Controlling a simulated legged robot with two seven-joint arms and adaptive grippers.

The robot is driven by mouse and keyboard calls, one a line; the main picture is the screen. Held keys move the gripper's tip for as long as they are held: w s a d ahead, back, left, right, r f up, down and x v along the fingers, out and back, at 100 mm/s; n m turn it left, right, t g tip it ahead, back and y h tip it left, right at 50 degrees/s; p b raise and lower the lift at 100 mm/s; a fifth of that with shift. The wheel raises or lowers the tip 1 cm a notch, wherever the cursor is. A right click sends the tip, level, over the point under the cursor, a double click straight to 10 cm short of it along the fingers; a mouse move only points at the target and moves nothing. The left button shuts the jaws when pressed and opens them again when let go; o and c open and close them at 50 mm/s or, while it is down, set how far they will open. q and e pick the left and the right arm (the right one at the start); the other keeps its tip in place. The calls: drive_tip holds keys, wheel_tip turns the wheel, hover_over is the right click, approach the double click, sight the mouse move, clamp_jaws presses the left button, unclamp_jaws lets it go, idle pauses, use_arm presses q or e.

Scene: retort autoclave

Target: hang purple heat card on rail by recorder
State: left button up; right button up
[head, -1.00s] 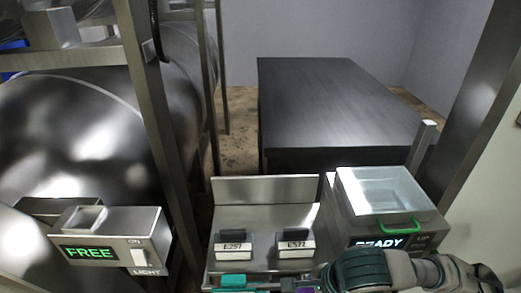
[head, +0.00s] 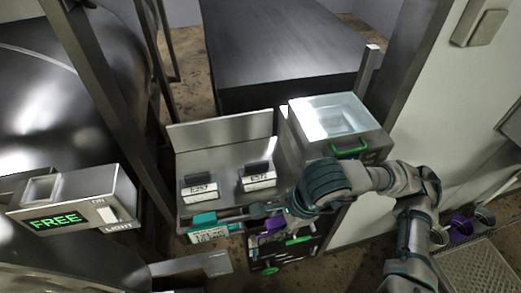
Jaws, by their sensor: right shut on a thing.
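The purple heat card (head: 272,227) shows as a small purple patch below and beside the fingers of my right gripper (head: 266,211). The gripper reaches in from the right, with its fingers pointing left, and is shut on the card. The fingers and wrist hide most of the card and the contact. A teal-topped card (head: 208,233) with a pale printed face hangs at the front edge of the steel shelf (head: 225,155), left of the fingers. The rail itself is hard to make out behind the fingers. My left gripper is not in view.
Two labelled blocks, E257 (head: 198,191) and E572 (head: 257,178), stand on the shelf. A box with a clear lid (head: 333,115) and green handle stands to their right. A FREE display box (head: 75,208) is at left. Purple and grey round items (head: 461,226) lie at right.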

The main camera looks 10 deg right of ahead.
drive_tip(key=r, duration=0.1)
drive_tip(key=r+g+p, duration=0.1)
drive_tip(key=r+p, duration=0.1)
drive_tip(key=r, duration=0.1)
drive_tip(key=shift+s+d+m, duration=0.25)
drive_tip(key=shift+d+m, duration=0.1)
drive_tip(key=shift+m, duration=0.05)
drive_tip(key=shift+w+f, duration=0.65)
drive_tip(key=shift+w, duration=0.2)
drive_tip(key=shift+w+a+f+b, duration=0.1)
drive_tip(key=shift+w+f, duration=0.5)
drive_tip(key=shift+w, duration=0.45)
drive_tip(key=shift+w+d+f+b, duration=0.15)
drive_tip(key=shift+w+f, duration=0.4)
drive_tip(key=shift+w, duration=0.5)
drive_tip(key=shift+w+a+f+b, duration=0.15)
drive_tip(key=shift+w+f, duration=0.45)
drive_tip(key=shift+w, duration=0.45)
use_arm(q)
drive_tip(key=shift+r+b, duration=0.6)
drive_tip(key=shift+b, duration=0.15)
use_arm(e)
drive_tip(key=shift+f, duration=0.55)
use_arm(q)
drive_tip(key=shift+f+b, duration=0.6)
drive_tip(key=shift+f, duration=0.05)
use_arm(e)
drive_tip(key=shift+s, duration=0.1)
